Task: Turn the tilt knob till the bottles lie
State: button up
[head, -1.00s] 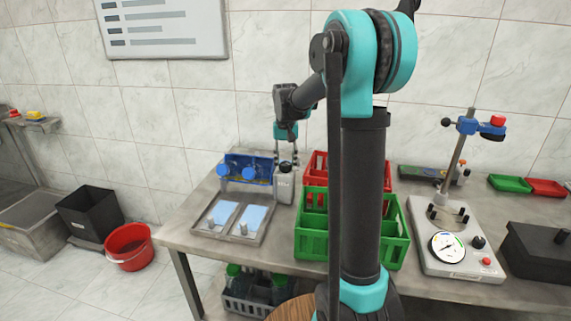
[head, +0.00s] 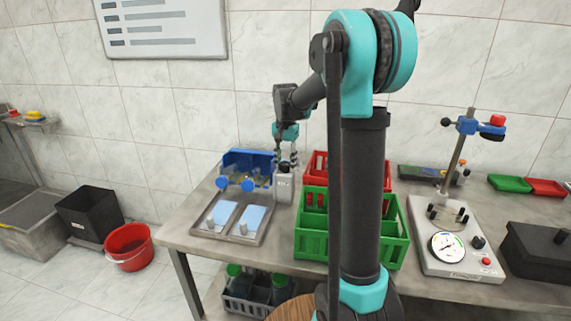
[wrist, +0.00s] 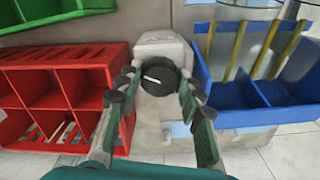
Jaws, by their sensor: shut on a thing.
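The tilt knob (wrist: 158,75) is a black round knob with a white pointer line, on top of a grey post (head: 283,187). My gripper (wrist: 160,84) has its fingers on both sides of the knob and is shut on it; it also shows in the head view (head: 284,162), over the post. The blue cradle (head: 262,161) stands just left of the post in the head view, and in the wrist view (wrist: 225,102) it is at the right. Two blue round ends (head: 221,183) (head: 247,185) face forward at its front. The bottle bodies are hard to make out.
A metal tray with two light-blue pads (head: 233,232) lies in front of the cradle. A green crate (head: 312,246) and a red crate (head: 318,162) stand right of the post. A gauge stand (head: 452,262) is further right.

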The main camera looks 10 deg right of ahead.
jog(key=o, duration=1.2)
jog(key=shift+c, duration=0.2)
jog(key=shift+n, duration=0.3)
